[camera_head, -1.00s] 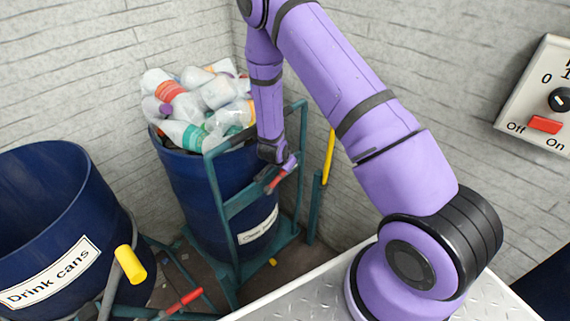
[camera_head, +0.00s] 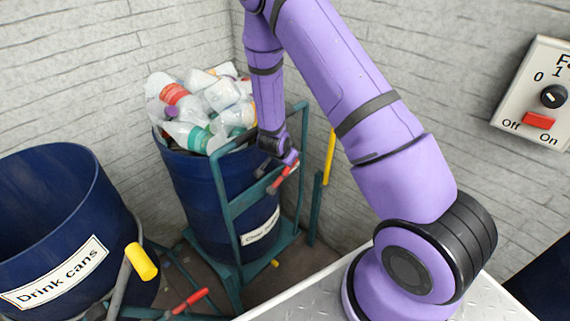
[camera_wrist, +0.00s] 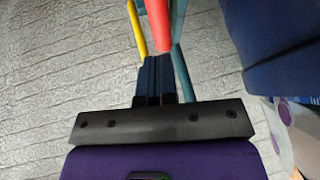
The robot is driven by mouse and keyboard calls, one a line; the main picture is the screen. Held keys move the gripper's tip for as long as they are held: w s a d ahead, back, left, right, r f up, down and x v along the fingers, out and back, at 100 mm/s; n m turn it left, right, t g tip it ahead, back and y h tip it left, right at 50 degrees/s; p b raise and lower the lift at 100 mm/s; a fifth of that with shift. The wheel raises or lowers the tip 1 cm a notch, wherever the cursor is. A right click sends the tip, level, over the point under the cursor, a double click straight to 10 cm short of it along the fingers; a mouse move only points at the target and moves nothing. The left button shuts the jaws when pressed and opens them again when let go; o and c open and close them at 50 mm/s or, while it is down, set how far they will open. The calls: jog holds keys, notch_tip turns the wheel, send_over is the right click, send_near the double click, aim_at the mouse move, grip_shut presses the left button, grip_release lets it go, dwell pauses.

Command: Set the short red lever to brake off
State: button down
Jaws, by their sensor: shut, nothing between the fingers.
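A short red lever (camera_head: 283,179) is on the teal frame of the cart that carries the bottle bin. Its red grip also shows in the wrist view (camera_wrist: 146,25), at the top centre. My gripper (camera_head: 264,171) is beside this lever, by the cart's upright. In the wrist view my gripper (camera_wrist: 162,62) is shut and empty, its fingertips just below the end of the red grip. I cannot tell whether they touch it. Another red lever (camera_head: 189,300) is low on the drink cans cart. No brake marking is readable.
A blue bin (camera_head: 190,190) full of bottles stands on the teal cart (camera_head: 228,195). A yellow handle (camera_head: 330,155) rises at its right. The open drink cans bin (camera_head: 40,200) is at left, with a yellow-tipped handle (camera_head: 141,262). A switch panel (camera_head: 535,110) is on the right wall.

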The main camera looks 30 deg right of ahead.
jog(key=v, duration=0.8)
jog(key=shift+d+r, duration=0.15)
jog(key=shift+r, duration=0.3)
